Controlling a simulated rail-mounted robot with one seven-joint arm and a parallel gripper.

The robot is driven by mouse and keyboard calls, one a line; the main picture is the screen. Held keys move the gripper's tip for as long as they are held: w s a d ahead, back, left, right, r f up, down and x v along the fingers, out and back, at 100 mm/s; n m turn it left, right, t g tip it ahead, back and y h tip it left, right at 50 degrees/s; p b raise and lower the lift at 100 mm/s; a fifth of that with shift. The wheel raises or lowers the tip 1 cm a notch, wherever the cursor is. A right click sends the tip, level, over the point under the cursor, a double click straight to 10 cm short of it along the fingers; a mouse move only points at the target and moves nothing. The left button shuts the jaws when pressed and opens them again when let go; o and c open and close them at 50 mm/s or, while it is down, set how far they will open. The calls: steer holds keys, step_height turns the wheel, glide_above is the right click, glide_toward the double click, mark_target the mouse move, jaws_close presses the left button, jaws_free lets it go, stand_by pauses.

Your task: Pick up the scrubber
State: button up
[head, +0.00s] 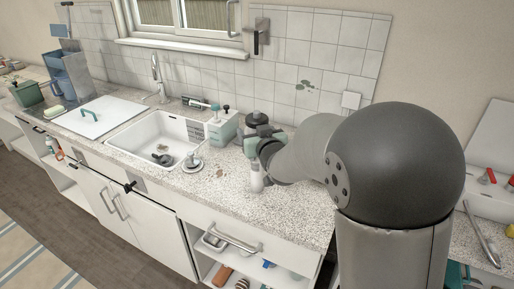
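My gripper (257,184) points down at the speckled counter right of the sink, seen from behind my arm. Its pale fingertips are just above or at the counter, and I cannot tell whether they are open or hold anything. I cannot clearly identify the scrubber. A white-and-teal long-handled item (203,104) lies behind the sink, left of a pale teal caddy (222,129). A dark object (163,159) lies inside the white sink (133,149). Both are apart from my gripper. My arm hides part of the counter to the right.
A small round metal item (192,164) sits at the sink's right front edge. A faucet (155,75) rises behind the sink. An open shelf (228,270) with several items is below. The counter's front right is clear.

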steer(key=shift+w+a, duration=0.1)
jaws_close()
steer(key=shift+r, duration=0.1)
